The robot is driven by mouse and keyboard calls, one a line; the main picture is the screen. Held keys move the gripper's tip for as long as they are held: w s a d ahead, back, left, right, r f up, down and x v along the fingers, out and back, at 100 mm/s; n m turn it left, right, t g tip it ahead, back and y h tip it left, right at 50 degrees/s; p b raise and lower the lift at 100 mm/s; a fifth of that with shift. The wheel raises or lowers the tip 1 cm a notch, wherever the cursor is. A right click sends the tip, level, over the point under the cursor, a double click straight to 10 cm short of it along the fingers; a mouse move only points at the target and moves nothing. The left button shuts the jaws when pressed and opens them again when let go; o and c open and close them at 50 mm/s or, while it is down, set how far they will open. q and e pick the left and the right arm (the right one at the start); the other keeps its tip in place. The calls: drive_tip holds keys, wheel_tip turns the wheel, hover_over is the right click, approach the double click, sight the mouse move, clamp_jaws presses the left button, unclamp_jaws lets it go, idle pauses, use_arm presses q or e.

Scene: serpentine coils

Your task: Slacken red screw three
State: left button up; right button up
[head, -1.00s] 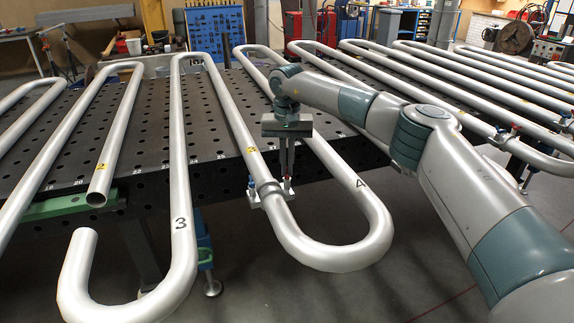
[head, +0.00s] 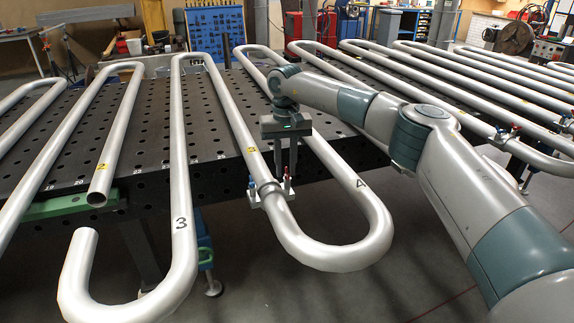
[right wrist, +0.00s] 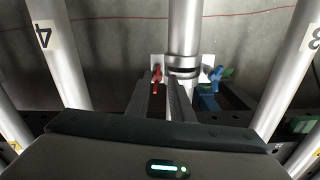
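The red screw (head: 287,182) stands on the right side of a clamp (head: 268,193) around the silver pipe between the coil bends marked 3 and 4. In the right wrist view the red screw (right wrist: 157,74) shows just beyond and between my fingertips. A blue screw (head: 251,183) is on the clamp's other side; it also shows in the right wrist view (right wrist: 215,74). My right gripper (head: 287,174) points down at the red screw, its fingers apart. Whether a finger touches the screw I cannot tell. My left gripper is not in view.
Coil bends marked 3 (head: 181,250) and 4 (head: 375,225) stick out past the edge of the black perforated table (head: 215,165). Another clamp with red and blue screws (head: 506,132) is at the right. Open floor (head: 330,295) lies in front.

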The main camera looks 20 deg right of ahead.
sight(286, 175)
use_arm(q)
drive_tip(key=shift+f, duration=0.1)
use_arm(e)
drive_tip(key=shift+s+d+f, duration=0.15)
drive_tip(key=shift+d+f, duration=0.05)
drive_tip(key=shift+f, duration=0.15)
